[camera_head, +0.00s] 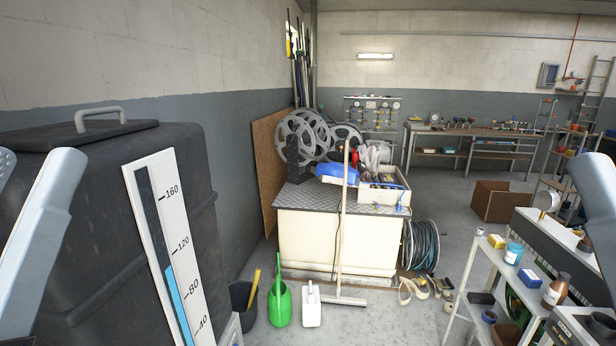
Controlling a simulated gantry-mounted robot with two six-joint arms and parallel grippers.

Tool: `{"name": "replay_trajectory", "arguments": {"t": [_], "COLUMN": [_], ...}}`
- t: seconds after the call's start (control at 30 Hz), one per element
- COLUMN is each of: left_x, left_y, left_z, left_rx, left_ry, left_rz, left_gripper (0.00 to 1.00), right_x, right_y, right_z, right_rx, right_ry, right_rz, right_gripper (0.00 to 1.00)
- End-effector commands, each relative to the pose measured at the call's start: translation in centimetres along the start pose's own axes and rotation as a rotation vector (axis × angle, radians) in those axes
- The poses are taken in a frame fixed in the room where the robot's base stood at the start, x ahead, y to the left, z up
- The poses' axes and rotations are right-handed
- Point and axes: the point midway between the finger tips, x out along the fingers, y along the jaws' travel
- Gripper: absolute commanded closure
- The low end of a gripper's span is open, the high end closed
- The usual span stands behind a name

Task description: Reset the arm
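Part of my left arm (38,228) shows as a pale grey link at the left edge, in front of a dark tank. Part of my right arm (594,215) shows as a pale link at the right edge, near the shelf with bottles. Neither gripper's fingers can be seen, so both grippers are outside the picture.
A black tank (80,220) with a white level gauge (172,250) fills the left. A cream cabinet (310,245) stands mid-room, with a broom (342,220) leaning on it. A green watering can (279,302) stands in front. A metal shelf (474,262) stands right; open floor lies between.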

Motion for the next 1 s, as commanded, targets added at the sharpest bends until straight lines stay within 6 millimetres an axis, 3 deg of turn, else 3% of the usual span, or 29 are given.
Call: {"name": "replay_trajectory", "arguments": {"t": [0.03,0.4,0.5,0.67,1.0], "left_x": [3.5,16.9,19.5,21.4,21.2], "left_y": [0.0,-0.1,-0.1,-0.1,-0.1], "left_z": [-3.2,-15.6,-18.0,-19.6,-19.5], "left_rx": [-0.001,-0.003,-0.003,-0.003,-0.003], "left_ry": [0.0,0.0,0.0,-0.001,0.0], "left_rz": [0.0,0.001,0.001,0.001,0.001], "left_gripper": [0.4,0.4,0.4,0.4,0.4], "right_x": [3.5,16.9,19.6,21.4,21.2], "right_y": [0.0,0.1,0.1,0.1,0.1], "right_z": [-3.2,-15.6,-18.0,-19.7,-19.4], "right_rx": [0.0,0.0,0.0,0.0,0.0], "right_ry": [-0.001,-0.001,-0.001,-0.001,-0.002], "right_rz": [0.0,0.0,0.0,0.0,0.0], "right_gripper": [0.4,0.4,0.4,0.4,0.4]}}
